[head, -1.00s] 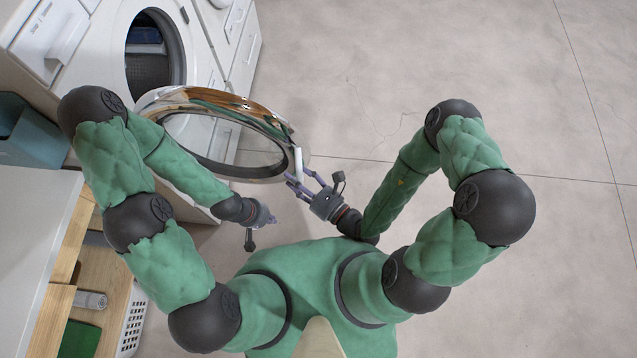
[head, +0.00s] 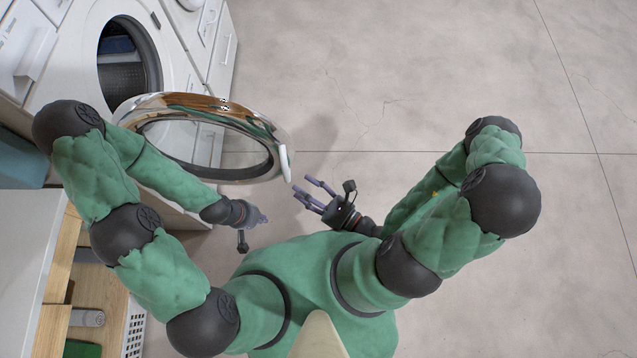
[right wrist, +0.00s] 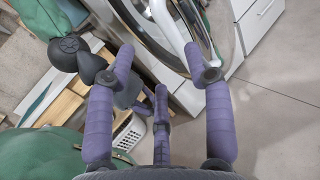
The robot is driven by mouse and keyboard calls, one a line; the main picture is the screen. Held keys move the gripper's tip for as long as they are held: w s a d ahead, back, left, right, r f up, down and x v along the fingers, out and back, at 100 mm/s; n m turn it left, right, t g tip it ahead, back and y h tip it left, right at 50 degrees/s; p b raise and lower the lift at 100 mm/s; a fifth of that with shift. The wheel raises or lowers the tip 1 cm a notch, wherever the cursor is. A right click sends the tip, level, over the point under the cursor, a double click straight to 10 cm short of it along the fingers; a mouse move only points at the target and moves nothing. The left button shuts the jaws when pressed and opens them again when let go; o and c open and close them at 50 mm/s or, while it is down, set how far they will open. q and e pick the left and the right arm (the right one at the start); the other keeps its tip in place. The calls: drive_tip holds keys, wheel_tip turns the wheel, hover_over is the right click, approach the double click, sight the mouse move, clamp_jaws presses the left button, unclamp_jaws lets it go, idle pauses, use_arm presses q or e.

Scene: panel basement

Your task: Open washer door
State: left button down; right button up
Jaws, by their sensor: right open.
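The washer (head: 60,75) stands at the upper left of the head view, its round drum opening (head: 128,62) exposed. Its door (head: 205,108), a round ring with a shiny rim, is swung far out from the front. A white handle (head: 284,163) sits on the door's free edge. My right gripper (head: 313,192) is open and empty, just below and right of the handle, apart from it. In the right wrist view its purple fingers (right wrist: 160,75) are spread, with the door (right wrist: 172,30) beyond them. My left gripper (head: 262,220) is below the door; its finger state is unclear.
A counter (head: 25,235) with wooden shelves and a white basket (head: 133,325) lies at the left. A teal box (head: 20,160) sits beside the washer. White drawers (right wrist: 262,18) stand beside the washer in the right wrist view. The floor (head: 430,80) to the right is clear.

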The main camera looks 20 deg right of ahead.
drive_tip(key=v, duration=0.4)
idle(0.4)
drive_tip(key=shift+s, duration=0.1)
idle(0.6)
